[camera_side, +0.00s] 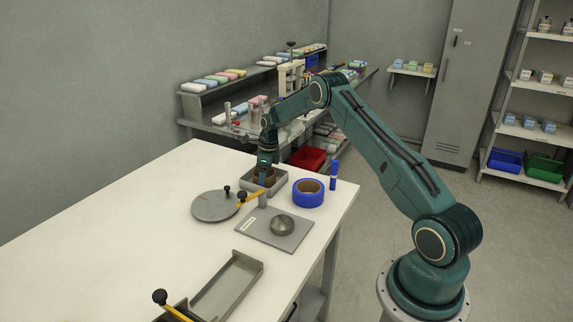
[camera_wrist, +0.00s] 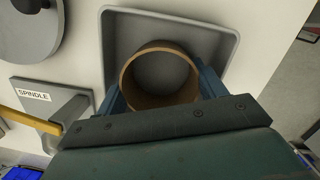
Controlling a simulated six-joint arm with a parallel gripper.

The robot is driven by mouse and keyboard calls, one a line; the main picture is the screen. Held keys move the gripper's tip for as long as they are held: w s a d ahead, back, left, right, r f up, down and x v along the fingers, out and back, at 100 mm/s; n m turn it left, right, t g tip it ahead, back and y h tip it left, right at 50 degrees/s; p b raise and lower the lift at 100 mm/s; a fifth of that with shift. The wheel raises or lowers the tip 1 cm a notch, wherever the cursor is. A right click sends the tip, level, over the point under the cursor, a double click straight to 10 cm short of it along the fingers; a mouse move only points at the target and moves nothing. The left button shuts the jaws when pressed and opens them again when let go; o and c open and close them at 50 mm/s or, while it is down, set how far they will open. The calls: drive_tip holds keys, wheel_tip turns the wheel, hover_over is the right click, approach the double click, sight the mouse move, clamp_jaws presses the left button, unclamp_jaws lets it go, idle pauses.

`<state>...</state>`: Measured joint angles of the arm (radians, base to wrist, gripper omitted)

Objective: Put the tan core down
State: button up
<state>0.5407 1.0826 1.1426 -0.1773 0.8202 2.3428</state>
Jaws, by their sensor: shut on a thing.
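The tan core (camera_wrist: 160,98) is a short open cardboard ring, held between the two blue fingers of my gripper (camera_wrist: 162,88) in the wrist view. It is over or inside a shallow grey tray (camera_wrist: 222,22); I cannot tell whether it touches the tray's floor. In the side view my gripper (camera_side: 264,172) points down at the grey tray (camera_side: 250,189), and the core (camera_side: 270,174) shows as a small brown patch, partly hidden by the gripper. The gripper is shut on the core.
A blue tape roll (camera_side: 308,193) and a blue upright marker-like object (camera_side: 334,175) stand right of the tray. A grey disc (camera_side: 215,205) lies left. The table's left side is clear.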

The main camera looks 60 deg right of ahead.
drive_tip(key=o, duration=0.7)
drive_tip(key=shift+c, duration=0.2)
wheel_tip(320, 180, up, 12)
drive_tip(key=s, duration=0.1)
drive_tip(key=shift+s+d, duration=0.35)
drive_tip(key=shift+a+r, duration=0.1)
drive_tip(key=shift+r, duration=0.1)
